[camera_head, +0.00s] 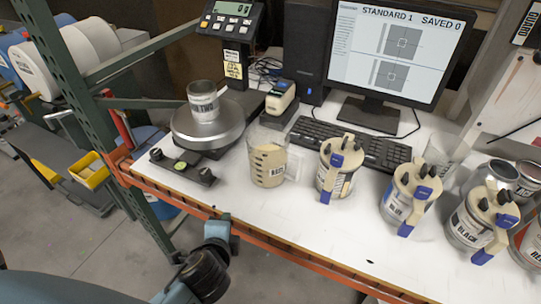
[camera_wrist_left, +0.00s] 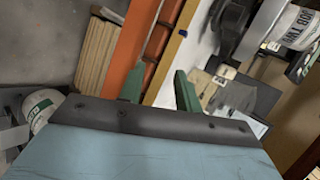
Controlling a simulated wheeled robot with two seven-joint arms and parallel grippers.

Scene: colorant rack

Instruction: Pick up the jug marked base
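The jug marked base (camera_head: 268,168) is a clear jug with beige contents, a dark-printed label and a handle on its right. It stands upright on the white bench, right of the round scale. My left arm reaches up from the bottom in the head view, ending in a blue-grey part (camera_head: 217,231) below the bench's front edge. In the left wrist view my left gripper (camera_wrist_left: 159,82) has two green fingers set apart, with nothing between them; the orange bench beam shows beyond. My right gripper is in neither view.
A can (camera_head: 203,102) stands on the scale (camera_head: 207,128). Lidded jugs marked blue (camera_head: 408,197) and black (camera_head: 480,220) stand to the right, with another (camera_head: 338,168) nearer. A keyboard (camera_head: 350,145) and monitor (camera_head: 395,50) stand behind. A green post (camera_head: 75,90) rises left.

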